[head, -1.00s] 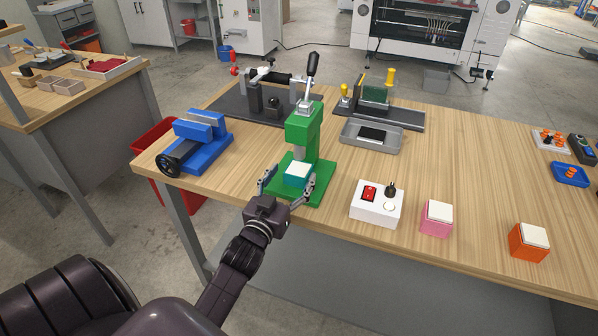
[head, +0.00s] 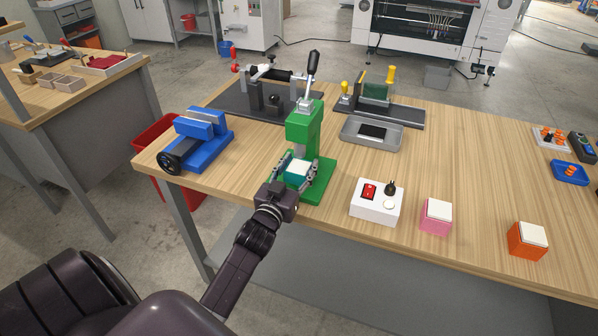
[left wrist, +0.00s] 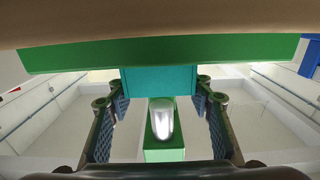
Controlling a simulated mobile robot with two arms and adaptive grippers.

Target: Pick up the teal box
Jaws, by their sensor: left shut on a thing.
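The teal box (head: 294,182), with a white top, stands on the base of the green press (head: 304,128), under its ram. My left gripper (head: 298,171) reaches in from the front and is shut on the box, one finger on each side. In the left wrist view, which looks inverted, the teal box (left wrist: 158,80) shows between the two pad fingers, against the green press base (left wrist: 160,55). The ram's metal end also shows there. The box appears to be still on the press base. My right gripper is not in view.
A blue vise (head: 200,137) stands left of the press. A white switch box (head: 376,203), a pink box (head: 436,217) and an orange box (head: 527,241) stand to the right. A grey tray (head: 372,134) lies behind. The press lever (head: 312,68) points up.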

